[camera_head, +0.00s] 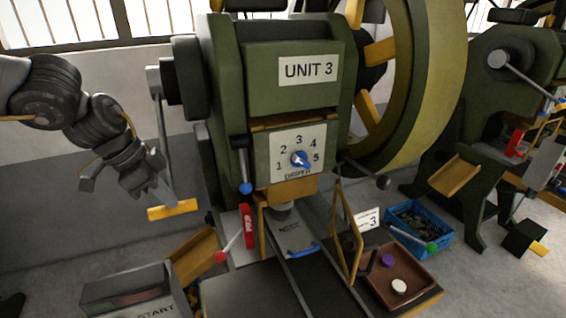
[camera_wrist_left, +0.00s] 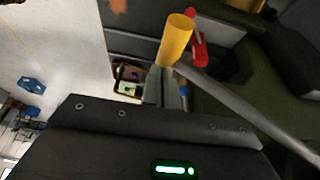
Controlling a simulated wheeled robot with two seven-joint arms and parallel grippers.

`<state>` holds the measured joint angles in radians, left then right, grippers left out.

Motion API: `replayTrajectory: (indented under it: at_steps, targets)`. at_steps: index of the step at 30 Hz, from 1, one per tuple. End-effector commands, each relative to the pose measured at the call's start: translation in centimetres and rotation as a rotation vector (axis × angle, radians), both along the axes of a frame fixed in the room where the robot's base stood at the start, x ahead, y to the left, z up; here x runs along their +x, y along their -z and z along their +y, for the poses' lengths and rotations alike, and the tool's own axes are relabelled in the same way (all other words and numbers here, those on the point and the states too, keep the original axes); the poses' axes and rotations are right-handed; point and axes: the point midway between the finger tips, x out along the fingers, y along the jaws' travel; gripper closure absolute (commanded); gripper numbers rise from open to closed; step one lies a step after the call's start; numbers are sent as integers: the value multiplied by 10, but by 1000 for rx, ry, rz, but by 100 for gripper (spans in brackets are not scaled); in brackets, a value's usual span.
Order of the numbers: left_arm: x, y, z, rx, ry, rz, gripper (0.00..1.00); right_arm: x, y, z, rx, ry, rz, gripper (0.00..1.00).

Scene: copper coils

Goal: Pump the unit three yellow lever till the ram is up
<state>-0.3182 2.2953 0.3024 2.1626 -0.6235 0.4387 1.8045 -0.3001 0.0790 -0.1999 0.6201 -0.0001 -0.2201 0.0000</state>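The unit three press (camera_head: 222,75) is a green machine with a "UNIT 3" plate. Its lever (camera_head: 164,135) is a grey rod hanging on the press's left side, with a yellow handle (camera_head: 173,209) at the bottom. My left gripper (camera_head: 158,193) is beside the handle, just up and left of it. In the left wrist view the yellow handle (camera_wrist_left: 175,40) stands beyond the dark gripper body, with the rod running to the lower right. I cannot tell whether the fingers touch it or are open. The ram (camera_head: 283,209) shows below the yellow block, above the nest plate. My right gripper is not in view.
A depth dial (camera_head: 300,160) with a blue pointer is on the press front. A red-knobbed lever (camera_head: 221,256) and START box (camera_head: 140,292) are low left. A blue bin (camera_head: 420,228) and brown tray (camera_head: 400,278) are at right. Another green press (camera_head: 470,130) stands behind.

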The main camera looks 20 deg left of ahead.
Motion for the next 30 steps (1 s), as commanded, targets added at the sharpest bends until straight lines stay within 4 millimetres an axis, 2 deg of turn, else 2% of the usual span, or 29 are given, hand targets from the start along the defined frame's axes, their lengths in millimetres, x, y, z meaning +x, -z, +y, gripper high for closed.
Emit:
replayTrajectory:
  at_steps: [1, 6, 17, 30]
  targets:
    - [1, 14, 2, 0, -2, 8, 100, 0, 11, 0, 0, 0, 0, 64]
    - [6, 29, 7, 0, -1, 8, 100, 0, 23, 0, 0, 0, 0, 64]
    - [7, 31, 8, 0, 1, 12, 100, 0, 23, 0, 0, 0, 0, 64]
    - [24, 73, 22, 0, 1, 15, 100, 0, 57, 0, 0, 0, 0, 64]
